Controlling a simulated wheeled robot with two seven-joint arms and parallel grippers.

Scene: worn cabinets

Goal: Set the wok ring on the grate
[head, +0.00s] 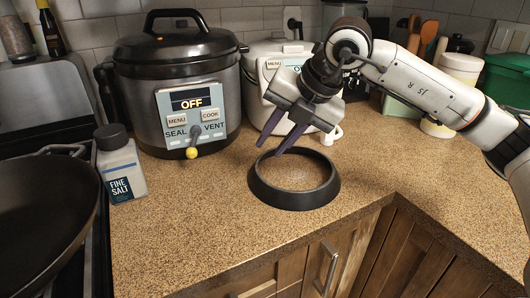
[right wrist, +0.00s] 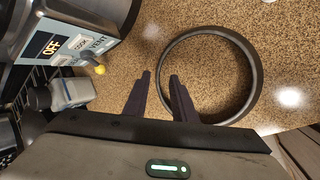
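The wok ring (head: 292,201) is a black, open ring lying flat on the speckled counter near its front corner. It also shows in the right wrist view (right wrist: 257,75). My right gripper (head: 271,149) is open and points down near the ring's back-left rim. In the right wrist view its fingers (right wrist: 160,75) are apart, with the ring's near-left rim appearing between or just below them; I cannot tell the height gap. Nothing is held. The stove at the far left is mostly covered by a pan; dark grate bars (right wrist: 38,78) show only partly. My left gripper is out of view.
A black pan (head: 38,215) fills the left edge. A salt bottle (head: 122,168) stands between the stove and a pressure cooker (head: 140,92). A white cooker (head: 262,80) stands behind my right gripper. The front-middle counter (head: 190,230) is clear.

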